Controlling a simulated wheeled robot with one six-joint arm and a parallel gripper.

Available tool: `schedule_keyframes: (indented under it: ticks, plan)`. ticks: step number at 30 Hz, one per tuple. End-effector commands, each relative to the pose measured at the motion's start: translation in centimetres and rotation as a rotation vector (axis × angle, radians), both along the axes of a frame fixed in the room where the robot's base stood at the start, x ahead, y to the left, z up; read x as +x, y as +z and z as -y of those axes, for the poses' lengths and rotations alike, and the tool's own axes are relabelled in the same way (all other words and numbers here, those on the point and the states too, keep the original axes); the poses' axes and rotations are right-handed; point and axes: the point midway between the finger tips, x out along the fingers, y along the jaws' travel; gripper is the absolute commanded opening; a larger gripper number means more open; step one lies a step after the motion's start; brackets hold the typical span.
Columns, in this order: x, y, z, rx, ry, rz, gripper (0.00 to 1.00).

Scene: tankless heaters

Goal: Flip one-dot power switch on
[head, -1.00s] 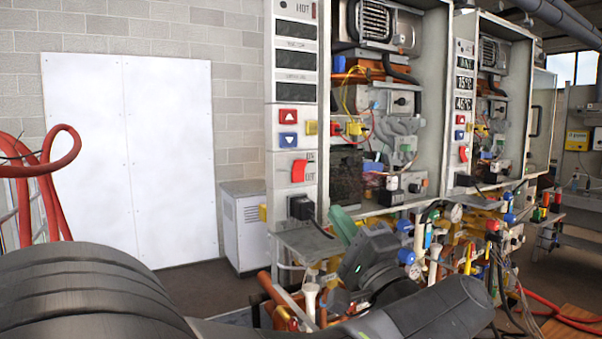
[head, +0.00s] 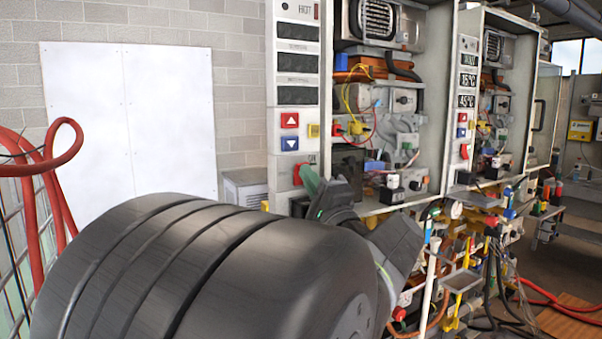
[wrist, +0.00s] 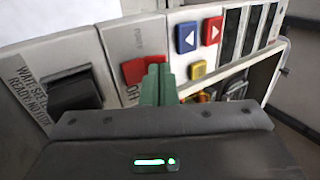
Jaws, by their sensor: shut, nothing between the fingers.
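The near heater (head: 271,90) has blank displays, and its red rocker power switch (head: 297,173) is partly hidden by my gripper in the head view. In the wrist view the red switch (wrist: 131,72) sits beside an OFF label. My gripper (head: 310,178) is shut and empty, with its green fingertips right at the switch. In the wrist view the fingertips (wrist: 157,72) overlap the switch's right part; I cannot tell whether they touch it.
Red up-arrow (head: 289,120) and blue down-arrow (head: 290,143) buttons sit above the near switch. A black plug or switch block (wrist: 74,91) sits beside it in the wrist view. Pipes and valves crowd below the heaters. Red hoses (head: 60,150) hang at left.

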Motion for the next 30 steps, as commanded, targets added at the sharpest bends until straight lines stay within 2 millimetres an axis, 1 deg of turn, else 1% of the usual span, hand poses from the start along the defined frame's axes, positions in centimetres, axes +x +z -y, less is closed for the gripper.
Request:
schedule_keyframes:
  ticks: [12, 20, 22, 30]
  plan:
    - [0.1, 0.1, -0.1, -0.003, 0.0, -0.002, 0.0]
    - [0.5, 1.2, -0.4, -0.04, 0.001, -0.066, 0.0]
    - [0.5, 0.7, -0.3, -0.04, 0.0, -0.074, 0.0]
    - [0.5, 0.6, -0.3, -0.04, 0.0, -0.073, 0.0]
